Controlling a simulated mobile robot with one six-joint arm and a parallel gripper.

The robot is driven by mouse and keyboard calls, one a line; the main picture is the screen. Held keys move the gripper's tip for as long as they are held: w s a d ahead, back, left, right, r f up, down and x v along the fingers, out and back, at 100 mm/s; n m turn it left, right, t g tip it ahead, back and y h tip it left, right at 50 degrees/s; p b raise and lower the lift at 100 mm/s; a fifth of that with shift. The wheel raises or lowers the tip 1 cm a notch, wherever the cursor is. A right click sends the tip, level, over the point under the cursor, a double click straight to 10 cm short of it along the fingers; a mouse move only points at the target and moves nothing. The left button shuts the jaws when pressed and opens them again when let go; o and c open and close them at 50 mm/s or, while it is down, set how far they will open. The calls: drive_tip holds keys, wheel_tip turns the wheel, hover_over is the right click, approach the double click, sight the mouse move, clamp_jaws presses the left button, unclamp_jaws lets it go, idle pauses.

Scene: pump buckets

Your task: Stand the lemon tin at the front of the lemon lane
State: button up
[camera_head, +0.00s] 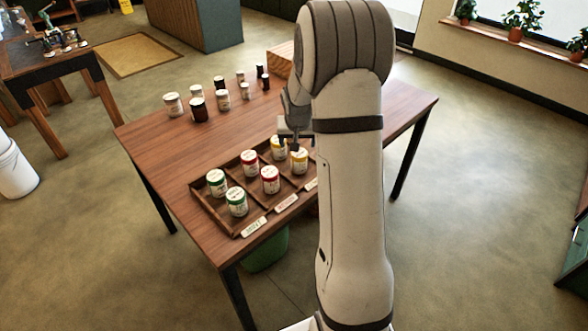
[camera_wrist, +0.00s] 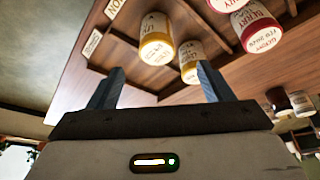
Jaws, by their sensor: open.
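A tray (camera_head: 212,210) with three lanes stands on the wooden table, with name labels along its front edge. In its right lane, the lemon lane, two white-lidded yellow tins stand upright: a front tin (camera_head: 299,162) and a rear tin (camera_head: 277,150). In the wrist view, the front yellow tin (camera_wrist: 156,48) is nearer the labels and the rear yellow tin (camera_wrist: 190,62) is behind it. My gripper (camera_wrist: 161,85) is open and empty, with both tins seen beyond its fingers. In the head view, my gripper (camera_head: 295,137) is over the tins; my arm hides part of the lane.
Two red tins (camera_head: 269,180) fill the middle lane and two green tins (camera_head: 236,203) the left lane. Several white and dark jars (camera_head: 198,108) stand at the back of the table, near a wooden box (camera_head: 281,60). The table's right side (camera_head: 405,102) is clear.

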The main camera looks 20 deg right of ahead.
drive_tip(key=s+a+r+n, duration=0.1)
drive_tip(key=s+a+r, duration=0.3)
drive_tip(key=s, duration=0.6)
drive_tip(key=s+a+r+n+y, duration=0.1)
drive_tip(key=s+a+r, duration=0.4)
drive_tip(key=s, duration=0.6)
drive_tip(key=s+a+r+n+g, duration=0.1)
drive_tip(key=s+a+r, duration=0.4)
drive_tip(key=s, duration=0.5)
drive_tip(key=shift+s+a+n+y, duration=0.2)
drive_tip(key=shift+a+n+y, duration=0.2)
drive_tip(key=shift+a+n, duration=0.6)
